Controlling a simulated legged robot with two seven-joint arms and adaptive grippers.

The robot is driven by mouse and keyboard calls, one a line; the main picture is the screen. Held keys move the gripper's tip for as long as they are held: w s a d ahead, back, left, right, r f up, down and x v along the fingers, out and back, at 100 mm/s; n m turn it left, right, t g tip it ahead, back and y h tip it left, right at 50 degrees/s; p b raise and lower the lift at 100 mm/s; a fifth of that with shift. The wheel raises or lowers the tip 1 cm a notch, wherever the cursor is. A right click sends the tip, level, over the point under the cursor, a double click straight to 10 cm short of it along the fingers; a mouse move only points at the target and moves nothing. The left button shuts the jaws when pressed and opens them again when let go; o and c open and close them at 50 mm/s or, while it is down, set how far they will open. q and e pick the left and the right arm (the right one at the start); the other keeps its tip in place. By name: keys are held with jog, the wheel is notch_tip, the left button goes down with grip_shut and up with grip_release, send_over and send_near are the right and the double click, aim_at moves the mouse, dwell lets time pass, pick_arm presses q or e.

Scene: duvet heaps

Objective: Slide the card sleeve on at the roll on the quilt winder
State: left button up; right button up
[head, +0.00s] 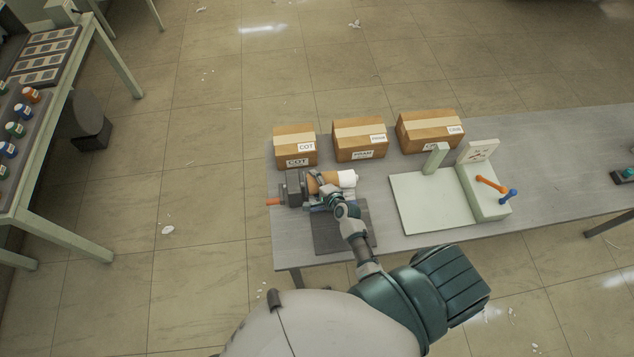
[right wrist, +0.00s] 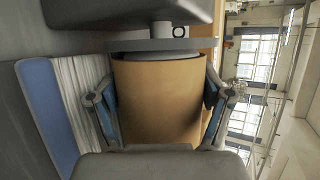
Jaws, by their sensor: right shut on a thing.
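The tan card sleeve (head: 329,177) lies across the quilt winder (head: 293,190) on the grey table. The white end of the roll (head: 348,179) shows to the right of the sleeve. My right gripper (head: 318,184) is shut on the sleeve. In the right wrist view the sleeve (right wrist: 160,100) fills the space between the two fingers, which press on its sides. How far the sleeve reaches over the roll I cannot tell. My left gripper is not in view.
Several cardboard boxes (head: 360,139) stand along the table's back edge. A pale green machine (head: 425,205) with orange and blue handles stands to the right. A dark mat (head: 335,235) lies in front of the winder. A bench with coloured bottles (head: 15,130) stands far left.

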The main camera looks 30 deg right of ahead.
jog(key=shift+s+a+f, duration=0.15)
jog(key=shift+a+f, duration=0.15)
jog(key=shift+a, duration=0.3)
jog(key=o, duration=1.2)
jog(key=shift+c, duration=0.2)
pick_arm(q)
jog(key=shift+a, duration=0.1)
pick_arm(e)
jog(key=shift+r, duration=0.1)
jog(key=shift+r, duration=0.15)
jog(key=v, duration=1.1)
jog(key=shift+s+r, duration=0.1)
jog(key=shift+s, duration=0.25)
